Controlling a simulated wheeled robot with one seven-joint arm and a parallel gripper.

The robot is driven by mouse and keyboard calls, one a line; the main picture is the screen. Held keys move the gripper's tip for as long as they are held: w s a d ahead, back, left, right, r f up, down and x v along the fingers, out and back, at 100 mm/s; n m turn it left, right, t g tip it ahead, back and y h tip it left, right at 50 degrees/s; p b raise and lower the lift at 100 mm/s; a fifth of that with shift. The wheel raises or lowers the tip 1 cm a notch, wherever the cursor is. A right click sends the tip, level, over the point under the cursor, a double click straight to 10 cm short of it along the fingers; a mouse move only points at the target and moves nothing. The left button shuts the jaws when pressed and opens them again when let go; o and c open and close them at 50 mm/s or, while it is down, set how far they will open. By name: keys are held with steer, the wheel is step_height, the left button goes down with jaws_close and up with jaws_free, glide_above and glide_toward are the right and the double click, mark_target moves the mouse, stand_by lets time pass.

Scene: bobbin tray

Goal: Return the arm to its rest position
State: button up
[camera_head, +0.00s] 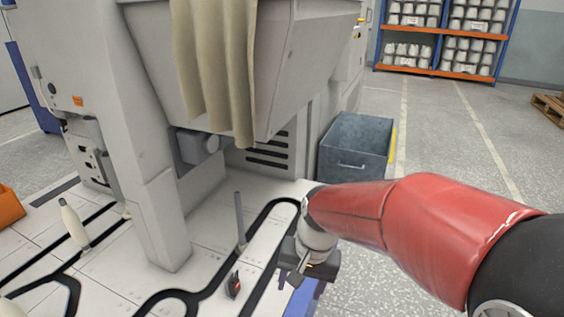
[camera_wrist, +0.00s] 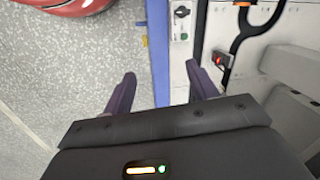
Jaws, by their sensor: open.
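My red arm reaches in from the right in the head view. My gripper (camera_wrist: 160,78) is at the right edge of the white machine deck (camera_head: 190,268). In the wrist view its two purple fingers are apart with nothing between them. One finger is over the floor side and the other is near the blue edge strip (camera_wrist: 158,60) and the deck. In the head view the gripper is partly hidden by its own wrist, and its fingertips are hard to make out.
A white bobbin (camera_head: 73,224) stands at the left of the deck. A grey peg (camera_head: 240,220) and a small red-and-black switch (camera_head: 233,284) are near my gripper. A grey bin (camera_head: 353,150) stands behind my arm. Shelves (camera_head: 440,33) stand at the back. Open floor lies at right.

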steer(key=s+d+r+n+t+h, duration=0.1)
steer(key=s+d+r+t, duration=0.4)
steer(key=s+d+r, duration=0.5)
steer(key=shift+s+d+n+t+h, duration=0.3)
steer(key=shift+s+d+n+h, duration=0.1)
steer(key=shift+d+n, duration=0.35)
